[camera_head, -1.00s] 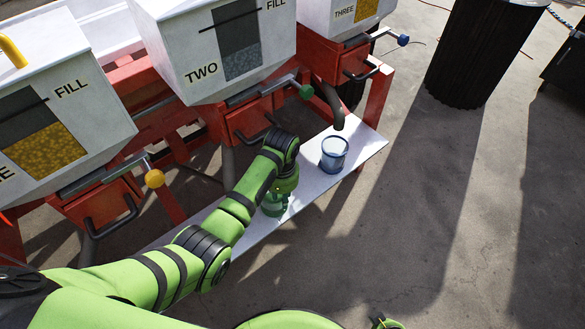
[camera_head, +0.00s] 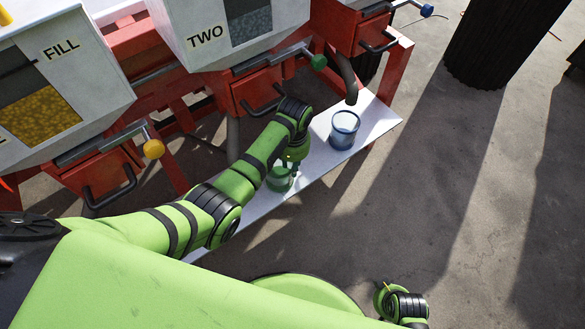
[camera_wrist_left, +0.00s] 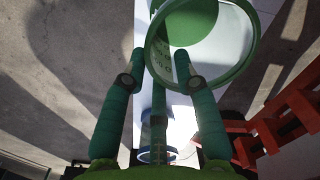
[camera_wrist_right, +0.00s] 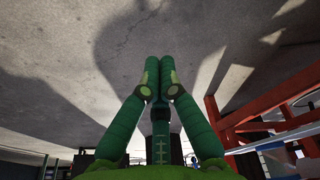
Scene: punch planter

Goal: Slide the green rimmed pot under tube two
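The green rimmed pot (camera_head: 280,180) stands on the white shelf, partly covered by my left gripper (camera_head: 290,162). In the left wrist view, the pot's green rim (camera_wrist_left: 252,55) is at the fingertips. My left gripper (camera_wrist_left: 160,58) is open there; its right finger overlaps the rim and its left finger is just beside the pot. Whether they touch it is unclear. Tube two (camera_head: 233,138) hangs under the hopper marked TWO (camera_head: 205,35), behind my left arm. My right gripper (camera_wrist_right: 160,68) is shut and empty over the concrete floor.
A blue rimmed pot (camera_head: 344,128) stands farther right on the white shelf (camera_head: 375,118), near another dark tube (camera_head: 348,82). Red frame legs (camera_head: 393,70) stand at the shelf's right end. A dark ribbed bin (camera_head: 490,50) stands beyond.

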